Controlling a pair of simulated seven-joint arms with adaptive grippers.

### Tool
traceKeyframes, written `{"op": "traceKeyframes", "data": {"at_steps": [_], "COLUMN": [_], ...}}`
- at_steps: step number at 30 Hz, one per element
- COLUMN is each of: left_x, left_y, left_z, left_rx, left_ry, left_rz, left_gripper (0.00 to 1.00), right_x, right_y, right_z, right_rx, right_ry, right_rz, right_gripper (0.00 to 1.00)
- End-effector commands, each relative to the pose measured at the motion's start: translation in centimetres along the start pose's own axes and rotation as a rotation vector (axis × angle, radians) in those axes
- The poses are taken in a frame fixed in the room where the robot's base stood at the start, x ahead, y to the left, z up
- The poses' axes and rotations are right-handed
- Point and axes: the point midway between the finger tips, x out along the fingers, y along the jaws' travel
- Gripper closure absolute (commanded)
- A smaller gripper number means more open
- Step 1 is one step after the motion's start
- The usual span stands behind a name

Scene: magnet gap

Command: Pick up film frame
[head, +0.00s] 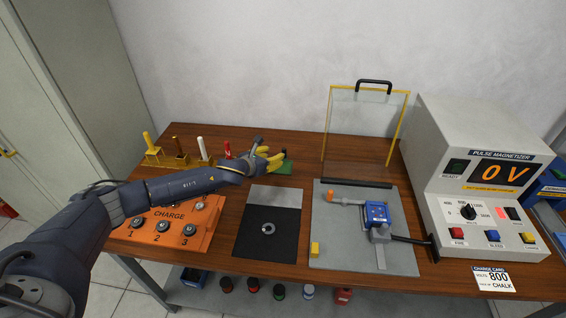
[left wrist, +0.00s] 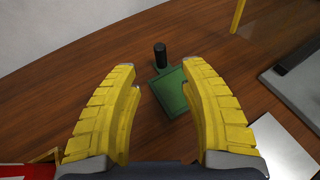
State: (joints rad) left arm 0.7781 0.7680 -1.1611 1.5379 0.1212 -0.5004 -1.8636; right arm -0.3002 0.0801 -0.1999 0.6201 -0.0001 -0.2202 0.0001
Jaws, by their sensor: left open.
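The film frame (left wrist: 172,92) is a flat green square with a dark upright handle knob at its far corner, lying on the wooden table. In the head view the green frame (head: 286,167) shows at the table's back middle, partly hidden by my gripper. My left gripper (head: 272,160) has yellow fingers and reaches over to the frame's left side. In the left wrist view the left gripper (left wrist: 167,88) is open and empty, its fingers on either side of the frame's line, with the frame between and beyond them. My right gripper is not in view.
An orange charge box (head: 165,228) is in front. A black mat with a metal ring (head: 268,228), a grey fixture plate (head: 340,255), a clear yellow-edged shield (head: 326,125) and the magnetizer (head: 440,140) lie rightward.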

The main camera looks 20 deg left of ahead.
Motion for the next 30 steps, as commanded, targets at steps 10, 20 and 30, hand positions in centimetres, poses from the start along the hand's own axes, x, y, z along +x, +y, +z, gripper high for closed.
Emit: {"op": "traceKeyframes", "data": {"at_steps": [10,20,30], "left_x": [3.2,4.9,8.1], "left_y": [0.0,-0.1,-0.1], "left_z": [0.0,0.0,0.0], "left_rx": [-0.001,-0.002,-0.002], "left_ry": [0.000,0.000,-0.001], "left_rz": [0.001,0.000,-0.001], "left_gripper": [0.57,0.57,0.57], "right_x": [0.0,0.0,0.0], "right_y": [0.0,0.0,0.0], "right_z": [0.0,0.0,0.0], "right_rx": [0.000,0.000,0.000], "right_ry": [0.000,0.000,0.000], "right_rz": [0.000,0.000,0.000], "right_gripper": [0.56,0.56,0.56]}}
